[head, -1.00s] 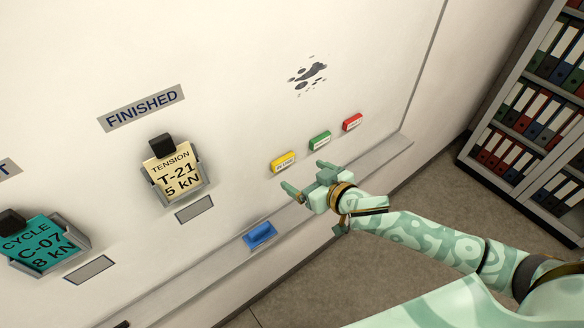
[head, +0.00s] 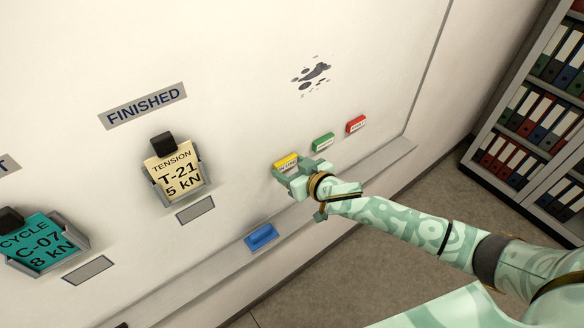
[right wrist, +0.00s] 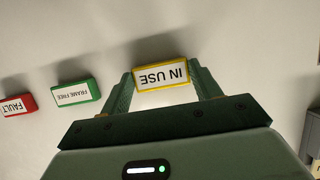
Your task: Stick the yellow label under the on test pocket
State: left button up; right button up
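The yellow label (head: 286,161) sits on the pale board, left of a green and a red label. In the right wrist view the yellow label (right wrist: 161,75) reads IN USE. My right gripper (head: 290,172) is at it, with one finger against each end; it looks shut on the label, which still appears to be at the board. At the far left, a sign ending in T (head: 8,163) is cut off by the frame. Below it a pocket (head: 84,243) holds a teal CYCLE C-07 card (head: 42,245). A blank grey plate (head: 89,270) is under this pocket. My left gripper is not in view.
The FINISHED sign (head: 143,106) is above a pocket with a cream T-21 card (head: 176,177) and a grey plate (head: 195,210). Green (head: 323,142) and red (head: 356,124) labels are close by. A blue object (head: 261,236) is at the lower ledge. Dark smudges (head: 313,73) mark the board.

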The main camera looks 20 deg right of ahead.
jog(key=shift+o, duration=0.2)
jog(key=shift+s+d+p, duration=0.25)
jog(key=shift+s+p, duration=0.2)
jog(key=shift+s, duration=0.2)
dwell(0.7)
jog(key=shift+s+d+p, duration=0.2)
jog(key=shift+s+p, duration=0.1)
jog(key=shift+s, duration=0.3)
jog(key=shift+s+d+p, duration=0.25)
jog(key=shift+s, duration=0.45)
jog(key=shift+s+d+p, duration=0.3)
jog(key=shift+s, duration=0.45)
jog(key=shift+s+d+p, duration=0.25)
jog(key=shift+s, duration=0.45)
